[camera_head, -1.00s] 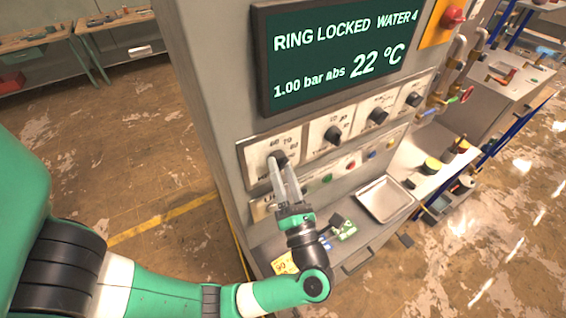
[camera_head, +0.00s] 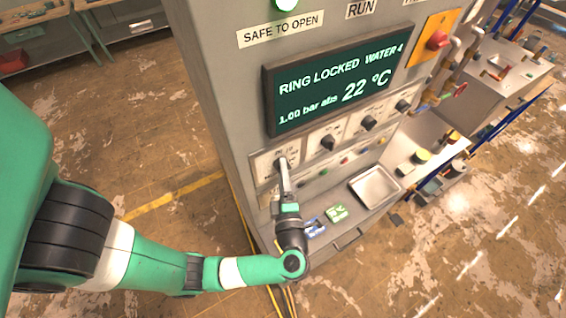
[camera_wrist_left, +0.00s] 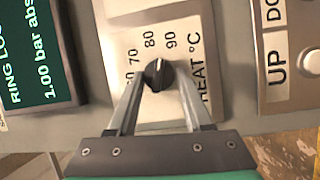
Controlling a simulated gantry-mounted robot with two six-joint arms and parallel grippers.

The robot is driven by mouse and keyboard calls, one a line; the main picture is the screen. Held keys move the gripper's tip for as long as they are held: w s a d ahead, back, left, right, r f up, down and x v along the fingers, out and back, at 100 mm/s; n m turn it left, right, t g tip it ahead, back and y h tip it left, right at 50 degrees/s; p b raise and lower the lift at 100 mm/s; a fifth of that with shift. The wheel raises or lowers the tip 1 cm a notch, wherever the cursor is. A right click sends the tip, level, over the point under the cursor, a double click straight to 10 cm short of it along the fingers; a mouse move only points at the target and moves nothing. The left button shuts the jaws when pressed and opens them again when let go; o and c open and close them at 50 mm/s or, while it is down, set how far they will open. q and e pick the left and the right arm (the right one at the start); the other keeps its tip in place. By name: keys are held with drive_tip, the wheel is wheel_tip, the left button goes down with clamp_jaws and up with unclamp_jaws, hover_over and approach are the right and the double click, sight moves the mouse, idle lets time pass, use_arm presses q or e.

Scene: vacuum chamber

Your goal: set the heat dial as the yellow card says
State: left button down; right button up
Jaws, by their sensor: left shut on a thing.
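The heat dial (camera_head: 281,161) is a black knob on a pale plate, leftmost in the panel's row of dials. It also shows in the left wrist view (camera_wrist_left: 158,74), with 70, 80 and 90 printed around it and HEAT °C beside it. Its white mark points roughly up in that view, near 80 and 90; the exact setting is unclear. My left gripper (camera_head: 282,166) is shut on the dial, one finger on each side in the wrist view (camera_wrist_left: 160,82). The yellow card cannot be made out now. My right gripper is out of view.
A dark display (camera_head: 345,85) above the dials reads RING LOCKED, 1.00 bar abs and 22 °C. More dials stand to the right. Pipes and a red knob (camera_head: 437,41) are at the right.

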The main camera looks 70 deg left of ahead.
use_arm(q)
drive_tip(key=shift+r+m+h+p, duration=0.2)
drive_tip(key=shift+m+h+p, duration=0.3)
drive_tip(key=shift+m+p, duration=0.5)
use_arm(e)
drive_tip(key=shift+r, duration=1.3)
use_arm(q)
drive_tip(key=shift+f, duration=0.1)
drive_tip(key=shift+c, duration=1.6)
unclamp_jaws()
drive_tip(key=b+v, duration=0.3)
drive_tip(key=v, duration=0.8)
drive_tip(key=shift+d, duration=0.35)
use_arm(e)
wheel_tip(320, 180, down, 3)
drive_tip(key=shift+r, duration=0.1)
